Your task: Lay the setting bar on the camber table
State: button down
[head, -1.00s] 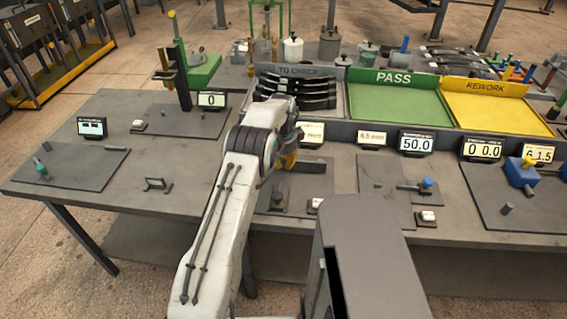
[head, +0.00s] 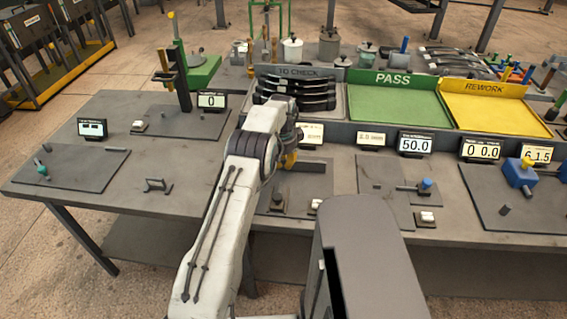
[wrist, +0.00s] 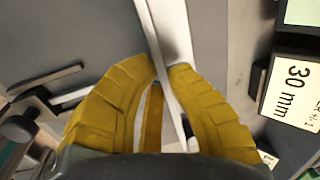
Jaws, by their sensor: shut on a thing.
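My gripper (head: 290,158) is over the station plate behind the bench's front edge, in the middle of the head view. In the wrist view its yellow fingers (wrist: 166,74) are closed on a long, narrow, pale grey bar (wrist: 163,24), which I take as the setting bar. The bar runs up and out of the top of that view. The arm hides most of it in the head view. A dark flat block (head: 308,166) shows just right of the gripper, above the grey plate (head: 305,190). Which part is the camber table, and whether the bar touches it, I cannot tell.
A "30 mm" sign (wrist: 292,90) stands close by in the wrist view. Behind are the TO CHECK rack (head: 340,98) with dark leaf springs, the green PASS tray (head: 395,122) and the yellow REWORK tray (head: 505,118). A small handle (head: 157,186) stands on the left bench.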

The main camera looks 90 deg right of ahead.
jog(key=shift+d, duration=0.1)
jog(key=c, duration=1.3)
grip_release()
jog(key=shift+o, duration=0.5)
jog(key=shift+f, duration=0.2)
jog(key=o, duration=0.5)
jog(key=shift+c, duration=0.2)
jog(key=shift+r, duration=0.25)
notch_tip(320, 180, up, 8)
jog(key=p, duration=0.5)
jog(key=shift+f, duration=0.15)
